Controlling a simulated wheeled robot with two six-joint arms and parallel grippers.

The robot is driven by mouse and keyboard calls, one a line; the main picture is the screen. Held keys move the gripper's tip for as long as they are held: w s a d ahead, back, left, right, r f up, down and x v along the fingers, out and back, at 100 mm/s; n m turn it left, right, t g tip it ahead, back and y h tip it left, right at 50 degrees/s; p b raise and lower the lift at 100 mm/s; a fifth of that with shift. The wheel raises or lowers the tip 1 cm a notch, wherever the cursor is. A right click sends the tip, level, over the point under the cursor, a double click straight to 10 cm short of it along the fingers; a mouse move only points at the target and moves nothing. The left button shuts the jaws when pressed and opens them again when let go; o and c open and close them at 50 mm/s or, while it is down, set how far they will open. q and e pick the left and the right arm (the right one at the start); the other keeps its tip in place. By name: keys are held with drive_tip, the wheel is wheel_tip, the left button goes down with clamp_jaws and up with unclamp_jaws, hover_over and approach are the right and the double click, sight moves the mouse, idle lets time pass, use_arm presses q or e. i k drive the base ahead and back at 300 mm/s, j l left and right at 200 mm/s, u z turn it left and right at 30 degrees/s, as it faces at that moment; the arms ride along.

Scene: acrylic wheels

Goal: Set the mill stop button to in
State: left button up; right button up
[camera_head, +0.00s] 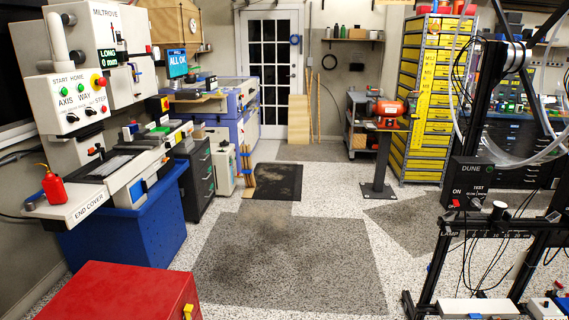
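The mill (110,24) stands at the left, a white machine on a blue base, marked MILTROVE. Its control panel (68,98) carries green buttons and dark knobs labelled START, HOME, AXIS, WAY and STEP. A red mushroom button (100,80) on a yellow surround sits at the panel's right end and looks like the stop button. I cannot tell at this size whether it is in or out. Neither of my grippers is in view.
A red cabinet (120,292) stands at the front left. A red oil can (55,185) sits on the mill's end cover (85,208). A black frame with a DUNE box (476,185) stands at the right. Dark mats (290,265) lie on the clear middle floor.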

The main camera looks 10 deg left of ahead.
sight(102, 82)
drive_tip(key=i+u, duration=0.25)
drive_tip(key=u, duration=0.2)
drive_tip(key=i+l+u, duration=0.2)
drive_tip(key=u, duration=0.25)
drive_tip(key=i+l+u, duration=0.2)
drive_tip(key=u, duration=0.25)
drive_tip(key=i+l+u, duration=0.15)
drive_tip(key=u, duration=0.3)
drive_tip(key=i+l, duration=0.15)
drive_tip(key=l, duration=0.2)
drive_tip(key=i+l+u, duration=0.15)
drive_tip(key=l, duration=0.25)
drive_tip(key=i+l, duration=0.15)
drive_tip(key=l, duration=0.25)
drive_tip(key=i+l+u, duration=0.15)
drive_tip(key=l, duration=0.25)
drive_tip(key=i+l+u, duration=0.15)
drive_tip(key=i+l, duration=0.2)
drive_tip(key=i+l+u, duration=0.15)
drive_tip(key=i+l, duration=0.2)
drive_tip(key=i+l+u, duration=0.15)
drive_tip(key=i+l, duration=0.15)
drive_tip(key=l, duration=0.25)
drive_tip(key=i+l+u, duration=0.15)
drive_tip(key=i+l, duration=0.15)
drive_tip(key=l, duration=0.2)
drive_tip(key=i+l, duration=0.3)
drive_tip(key=i+j+u, duration=0.05)
drive_tip(key=i, duration=0.05)
